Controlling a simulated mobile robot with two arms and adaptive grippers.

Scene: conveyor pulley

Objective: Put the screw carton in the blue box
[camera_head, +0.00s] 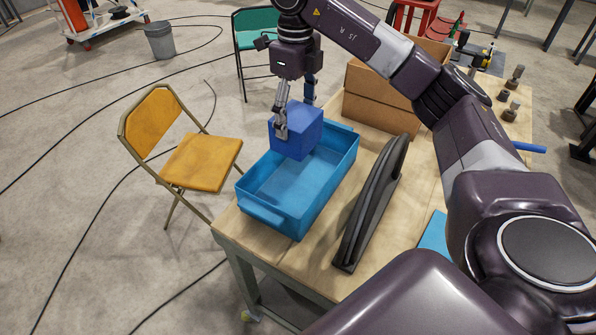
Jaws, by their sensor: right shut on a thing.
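The blue box (278,214) is a light blue open bin at the near left end of the wooden table. The screw carton appears to be the darker blue cube (304,135). My right gripper (281,128) is shut on the cube and holds it over the far part of the box. I cannot tell whether the cube touches the box floor or wall. The gripper points down, with one finger against the cube's left side; the other finger is hidden. The bin looks otherwise empty. My left gripper is not in view.
A dark curved part (372,203) stands just right of the bin on the table (322,253). A brown cardboard box (380,100) is behind. My right arm spans the right side. A yellow chair (200,161) stands left of the table.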

